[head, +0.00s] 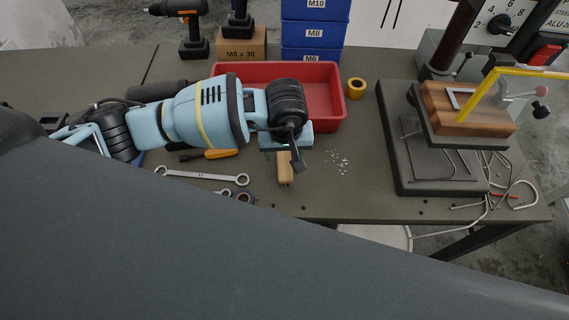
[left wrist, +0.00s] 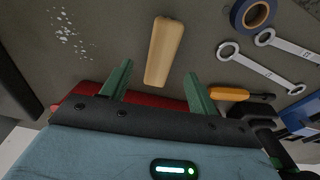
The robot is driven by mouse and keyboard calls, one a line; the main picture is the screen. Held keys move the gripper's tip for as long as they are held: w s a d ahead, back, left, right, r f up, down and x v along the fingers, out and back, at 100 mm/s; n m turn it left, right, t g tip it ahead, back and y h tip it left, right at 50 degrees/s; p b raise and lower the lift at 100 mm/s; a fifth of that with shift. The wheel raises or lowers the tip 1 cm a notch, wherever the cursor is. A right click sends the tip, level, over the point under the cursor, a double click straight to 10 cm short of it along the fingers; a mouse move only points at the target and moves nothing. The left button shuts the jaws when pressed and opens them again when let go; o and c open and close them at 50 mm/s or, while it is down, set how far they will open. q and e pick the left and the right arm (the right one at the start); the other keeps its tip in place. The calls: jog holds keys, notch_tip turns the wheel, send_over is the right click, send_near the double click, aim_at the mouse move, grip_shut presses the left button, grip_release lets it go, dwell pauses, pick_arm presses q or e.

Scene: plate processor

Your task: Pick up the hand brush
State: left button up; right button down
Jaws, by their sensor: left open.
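The hand brush shows as a tan wooden handle (head: 286,172) on the workbench below my left gripper in the head view. In the left wrist view the handle (left wrist: 163,50) lies lengthwise, with its near end between the two green fingers. I cannot make out any bristles. My left gripper (left wrist: 159,72) is open and empty, with a finger on each side of the handle and a gap on both sides. In the head view the left gripper (head: 287,150) hangs over the handle and partly hides it. My right gripper is not in view.
A red tray (head: 334,115) stands just behind the left gripper. Wrenches (head: 205,176) and an orange-handled screwdriver (head: 220,153) lie to the left. White crumbs (head: 340,163) lie to the right. A dark stand (head: 410,180) with a clamped wooden block (head: 470,112) stands further right.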

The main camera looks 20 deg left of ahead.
aim_at(284, 162)
pick_arm(q)
jog(key=shift+w+a+f, duration=0.1)
jog(key=shift+w+f, duration=0.05)
jog(key=shift+f, duration=1.15)
jog(key=shift+w+f, duration=0.15)
jog(key=shift+f, duration=1.1)
jog(key=c, duration=1.1)
